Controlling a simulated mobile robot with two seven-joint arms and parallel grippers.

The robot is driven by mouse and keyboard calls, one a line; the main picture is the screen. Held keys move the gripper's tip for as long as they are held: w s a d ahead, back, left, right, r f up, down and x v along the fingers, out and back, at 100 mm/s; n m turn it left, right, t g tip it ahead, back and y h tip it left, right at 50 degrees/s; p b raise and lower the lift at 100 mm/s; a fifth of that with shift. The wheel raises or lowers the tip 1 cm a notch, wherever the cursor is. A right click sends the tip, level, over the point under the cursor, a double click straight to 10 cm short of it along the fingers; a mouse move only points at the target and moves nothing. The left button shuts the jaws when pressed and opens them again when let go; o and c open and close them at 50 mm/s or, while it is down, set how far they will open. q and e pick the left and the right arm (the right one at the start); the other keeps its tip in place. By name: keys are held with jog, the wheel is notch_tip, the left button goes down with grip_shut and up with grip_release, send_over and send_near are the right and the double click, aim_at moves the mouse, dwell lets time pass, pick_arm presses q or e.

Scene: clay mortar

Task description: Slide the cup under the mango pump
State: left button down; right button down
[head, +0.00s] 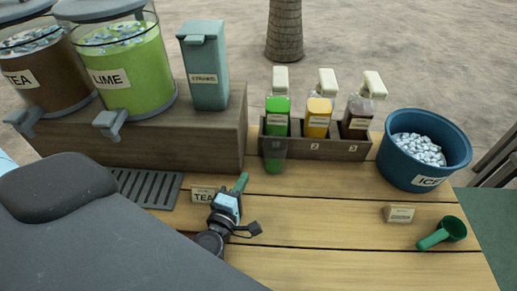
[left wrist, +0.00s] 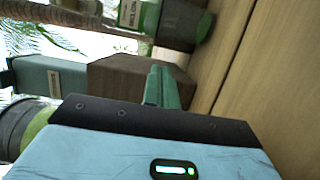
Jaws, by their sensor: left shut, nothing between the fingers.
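A see-through cup (head: 273,155) with green at its bottom stands upright on the wooden table, in front of the green pump bottle (head: 277,115) at the rack's left end. It also shows sideways in the left wrist view (left wrist: 182,24). The orange pump bottle (head: 318,117), which looks like the mango pump, stands in the middle of the rack, right of the cup. My left gripper (head: 241,182) is shut and empty, low over the table, left of the cup and nearer to me. Its green fingers (left wrist: 160,86) point toward the cup's side, apart from it. My right gripper is out of view.
A brown pump bottle (head: 358,117) fills the rack's right end. The wooden rack (head: 340,149) backs the cup. A blue ice bucket (head: 425,150), small card (head: 399,214) and green scoop (head: 443,233) lie right. A TEA sign (head: 203,195) stands beside my left gripper. The table's middle is clear.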

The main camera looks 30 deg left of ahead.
aim_at(275, 156)
pick_arm(q)
jog(key=shift+w+r, duration=0.1)
jog(key=w, duration=0.3)
jog(key=w+a, duration=0.1)
jog(key=w, duration=0.5)
jog(key=shift+w+a, duration=0.25)
jog(key=w+d, duration=0.1)
jog(key=d, duration=0.3)
jog(key=w+d, duration=0.2)
jog(key=d, duration=0.1)
jog(key=w+d, duration=0.2)
jog(key=d, duration=0.2)
jog(key=shift+d, duration=0.3)
jog(key=shift+s, duration=0.1)
